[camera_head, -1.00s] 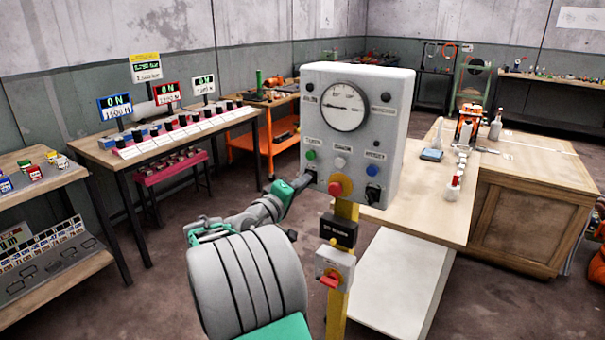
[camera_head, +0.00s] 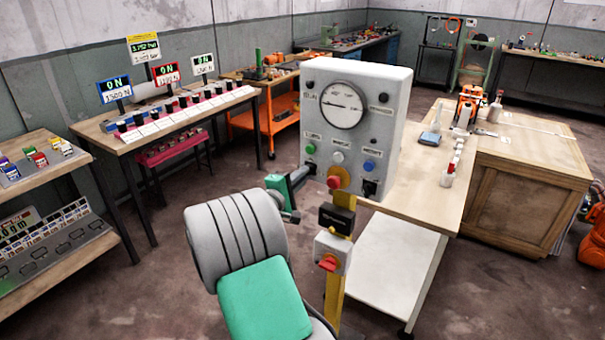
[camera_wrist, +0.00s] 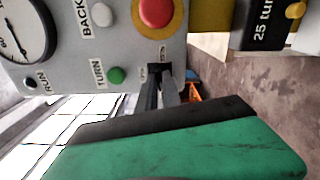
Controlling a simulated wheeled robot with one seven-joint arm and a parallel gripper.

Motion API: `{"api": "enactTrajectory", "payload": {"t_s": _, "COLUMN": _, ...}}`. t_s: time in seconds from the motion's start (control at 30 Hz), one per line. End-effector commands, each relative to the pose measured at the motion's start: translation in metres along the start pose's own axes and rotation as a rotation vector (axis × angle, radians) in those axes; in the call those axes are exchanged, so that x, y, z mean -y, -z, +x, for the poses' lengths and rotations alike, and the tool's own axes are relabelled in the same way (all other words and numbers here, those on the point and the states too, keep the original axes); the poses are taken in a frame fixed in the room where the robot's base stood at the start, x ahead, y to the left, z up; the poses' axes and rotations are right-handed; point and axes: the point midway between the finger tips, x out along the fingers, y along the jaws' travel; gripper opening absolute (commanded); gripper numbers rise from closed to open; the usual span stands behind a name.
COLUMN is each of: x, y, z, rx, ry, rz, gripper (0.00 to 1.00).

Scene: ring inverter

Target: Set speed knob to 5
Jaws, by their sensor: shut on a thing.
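The grey control box (camera_head: 395,130) stands on a yellow post. A round white dial (camera_head: 342,104) is on its face. Below are green (camera_head: 310,148), white (camera_head: 338,157) and blue (camera_head: 368,165) buttons, a red mushroom button (camera_head: 334,182) and a dark knob (camera_head: 370,187) at the lower right. My gripper (camera_head: 307,170) is at the box's lower left corner. In the wrist view its fingers (camera_wrist: 159,92) are shut on a small dark knob (camera_wrist: 158,72) below the green button. The fingers hide most of this knob, and its setting and labels cannot be read.
A black box (camera_head: 337,219) and a red-handled switch box (camera_head: 331,254) sit on the post (camera_head: 335,296). A wooden workbench (camera_head: 425,180) is close on the right. A bench with displays (camera_head: 160,130) is at the left. Open floor lies between.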

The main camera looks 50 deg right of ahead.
Motion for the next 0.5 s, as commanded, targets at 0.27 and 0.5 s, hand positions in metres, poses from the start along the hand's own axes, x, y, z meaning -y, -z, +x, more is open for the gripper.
{"api": "enactTrajectory", "payload": {"t_s": 0.27, "x": 0.0004, "y": 0.0001, "z": 0.0, "rx": 0.0, "ry": 0.0, "rz": -0.005, "gripper": 0.0}}
{"api": "enactTrajectory", "payload": {"t_s": 0.5, "x": 0.0003, "y": 0.0001, "z": 0.0, "rx": 0.0, "ry": 0.0, "rz": -0.004, "gripper": 0.22}}
